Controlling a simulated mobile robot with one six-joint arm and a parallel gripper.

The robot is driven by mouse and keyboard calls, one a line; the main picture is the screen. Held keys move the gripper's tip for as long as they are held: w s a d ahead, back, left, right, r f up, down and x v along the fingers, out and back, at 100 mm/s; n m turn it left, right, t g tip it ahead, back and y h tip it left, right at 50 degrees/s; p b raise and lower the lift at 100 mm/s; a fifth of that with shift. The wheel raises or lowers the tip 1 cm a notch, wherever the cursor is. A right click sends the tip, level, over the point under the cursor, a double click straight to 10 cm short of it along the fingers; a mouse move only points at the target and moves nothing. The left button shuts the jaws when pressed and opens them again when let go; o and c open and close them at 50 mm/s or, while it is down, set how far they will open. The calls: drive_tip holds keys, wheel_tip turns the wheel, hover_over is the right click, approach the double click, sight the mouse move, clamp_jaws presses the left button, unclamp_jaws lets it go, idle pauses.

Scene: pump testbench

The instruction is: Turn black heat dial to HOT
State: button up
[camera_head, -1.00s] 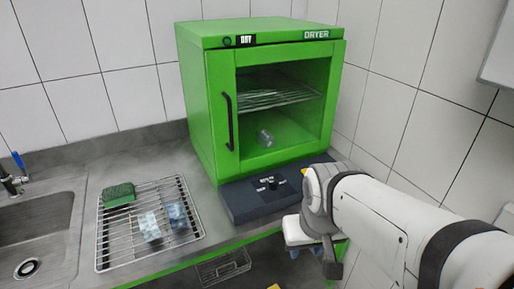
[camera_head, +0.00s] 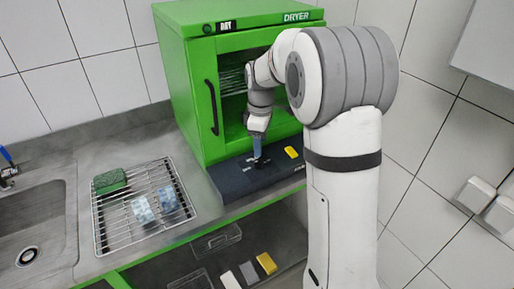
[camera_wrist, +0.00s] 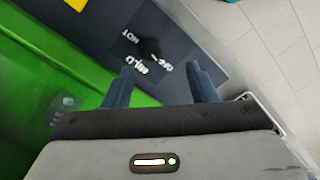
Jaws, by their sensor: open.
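The black heat dial (camera_wrist: 150,48) sits on a dark panel (camera_wrist: 188,50) in front of the green dryer. In the head view my gripper (camera_head: 257,146) points down just above the dial on the panel (camera_head: 228,180), and largely hides the dial. I cannot tell whether the fingers touch it.
The green dryer (camera_head: 187,95) stands directly behind the panel. A yellow object (camera_head: 291,152) lies on the panel's right part. A wire rack (camera_head: 103,228) with a green sponge (camera_head: 110,181) and two blue-white items is left. A shelf below holds several items.

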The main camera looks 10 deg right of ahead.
sight(259, 161)
drive_tip(key=shift+w+f+n, duration=0.4)
drive_tip(key=shift+w+f, duration=0.1)
drive_tip(key=shift+w, duration=0.35)
wheel_tip(259, 161, down, 8)
drive_tip(key=shift+w+r+p, duration=0.1)
drive_tip(key=shift+r+p, duration=0.1)
drive_tip(key=shift+p, duration=0.3)
drive_tip(key=shift+c, duration=0.2)
drive_tip(key=c, duration=0.9)
